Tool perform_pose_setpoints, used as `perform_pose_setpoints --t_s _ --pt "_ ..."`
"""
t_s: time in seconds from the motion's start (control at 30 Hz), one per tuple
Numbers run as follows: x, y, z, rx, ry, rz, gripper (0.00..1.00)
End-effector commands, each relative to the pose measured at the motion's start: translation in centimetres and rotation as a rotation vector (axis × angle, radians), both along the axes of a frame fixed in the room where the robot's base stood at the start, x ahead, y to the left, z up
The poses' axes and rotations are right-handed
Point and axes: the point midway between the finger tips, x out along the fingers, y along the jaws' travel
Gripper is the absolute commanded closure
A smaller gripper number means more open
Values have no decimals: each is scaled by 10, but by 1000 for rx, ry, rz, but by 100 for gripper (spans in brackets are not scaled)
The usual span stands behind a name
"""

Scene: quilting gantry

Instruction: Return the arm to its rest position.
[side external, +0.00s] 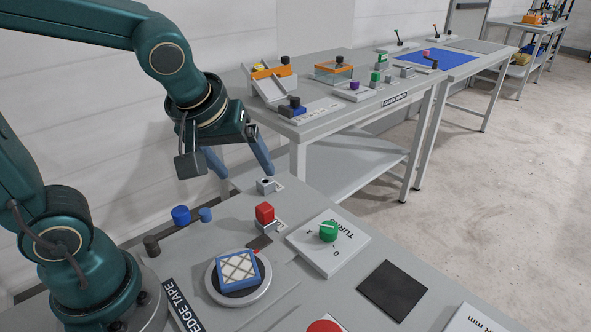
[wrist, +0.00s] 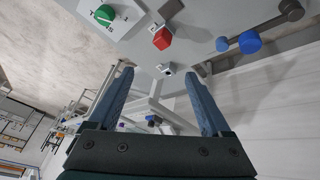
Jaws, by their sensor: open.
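My gripper (side external: 236,165) hangs over the back edge of the near bench, its two blue fingers spread wide with nothing between them. It also shows open and empty in the wrist view (wrist: 160,88). In the side view my teal arm reaches over from the left, and the gripper is above the bench top, apart from everything on it. The nearest thing is a small grey block with a dark hole (side external: 266,185), just beyond and below the right finger. No marker for a rest position shows in either view.
The near bench holds a red block (side external: 265,212), a green knob (side external: 328,231), a blue patterned block (side external: 237,270) on a round turntable (side external: 263,291), blue cylinders (side external: 181,215) and a black square pad (side external: 391,290). Another bench (side external: 330,122) with several items stands behind. Open floor lies right.

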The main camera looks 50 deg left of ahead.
Motion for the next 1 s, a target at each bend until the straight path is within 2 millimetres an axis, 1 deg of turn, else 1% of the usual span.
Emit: perform_pose_setpoints --t_s 0.03,0.1,0.2,0.3,0.4,0.5,0.6,1.0 --pt "-10 -1 8 3 -22 -36 18" --pt "-24 -4 15 14 -36 -110 18" --pt "-44 -10 19 41 -48 -238 18" --pt "-64 -19 18 79 -47 -398 18" --pt "-76 -26 12 113 -24 -543 18" --pt "-82 -31 6 135 13 -649 18" --pt "-83 -32 5 158 22 -704 18" --pt "-83 -32 5 162 23 -712 18"
